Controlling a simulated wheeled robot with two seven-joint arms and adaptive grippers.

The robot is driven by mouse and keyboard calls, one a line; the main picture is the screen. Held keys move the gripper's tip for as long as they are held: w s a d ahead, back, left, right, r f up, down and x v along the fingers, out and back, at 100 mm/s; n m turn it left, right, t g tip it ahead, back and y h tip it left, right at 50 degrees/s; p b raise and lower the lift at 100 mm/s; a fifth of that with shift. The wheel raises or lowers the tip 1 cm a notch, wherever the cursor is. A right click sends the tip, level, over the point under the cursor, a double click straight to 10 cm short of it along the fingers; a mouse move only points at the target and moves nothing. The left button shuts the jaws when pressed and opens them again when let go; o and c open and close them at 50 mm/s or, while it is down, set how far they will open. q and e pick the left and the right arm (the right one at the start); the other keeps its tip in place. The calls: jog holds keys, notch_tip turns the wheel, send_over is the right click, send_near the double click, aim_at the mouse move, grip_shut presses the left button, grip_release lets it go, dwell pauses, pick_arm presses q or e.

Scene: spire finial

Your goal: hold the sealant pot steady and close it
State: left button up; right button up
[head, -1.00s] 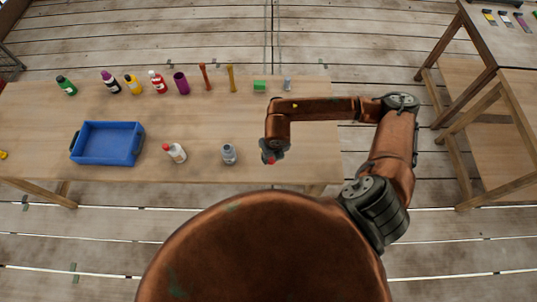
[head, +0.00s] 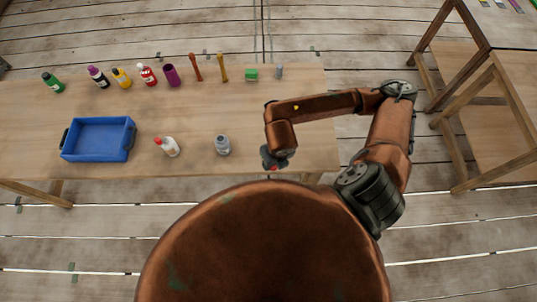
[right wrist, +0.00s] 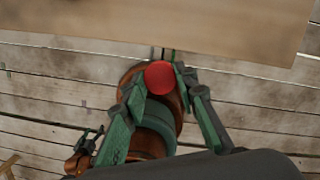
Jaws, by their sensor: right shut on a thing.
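A red round lid-like piece (right wrist: 160,77) is held between the green fingertips of my right gripper (right wrist: 162,88) in the right wrist view. In the head view my right gripper (head: 275,163) is by the table's front edge, right of a small grey pot (head: 222,145) and apart from it. The grey pot stands upright on the table; which vessel is the sealant pot is not certain. A white bottle with a red top (head: 167,147) stands left of it. A small dark claw, perhaps my left gripper (right wrist: 88,138), shows at the lower left of the right wrist view.
A blue tray (head: 97,139) sits on the left of the wooden table (head: 200,115). Several bottles, a purple cup (head: 171,76), two upright sticks and a green block (head: 251,75) line the back. A second wooden table (head: 505,95) stands at right. The middle is clear.

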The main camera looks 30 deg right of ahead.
jog(key=n, duration=0.1)
jog(key=w+n, duration=0.1)
jog(key=n, duration=0.1)
jog(key=w+n, duration=0.1)
jog(key=n, duration=0.1)
jog(key=shift+d+r+y, duration=0.1)
jog(key=shift+d+y, duration=0.05)
jog(key=shift+y, duration=0.15)
pick_arm(q)
jog(key=shift+s+f+b, duration=0.2)
jog(key=shift+f+b, duration=1.3)
pick_arm(e)
jog(key=w+a+r+n+g, duration=0.1)
jog(key=w+r+n, duration=0.2)
jog(key=n, duration=1.3)
jog(key=w+a+r+n+g, duration=0.1)
jog(key=w+r+n, duration=0.3)
jog(key=n, duration=1.2)
jog(key=shift+w+a+r+n+g, duration=0.35)
jog(key=shift+w+g, duration=0.45)
jog(key=shift+w, duration=0.5)
pick_arm(q)
jog(key=shift+c, duration=0.4)
pick_arm(e)
jog(key=shift+d+f, duration=0.1)
jog(key=shift+f, duration=0.05)
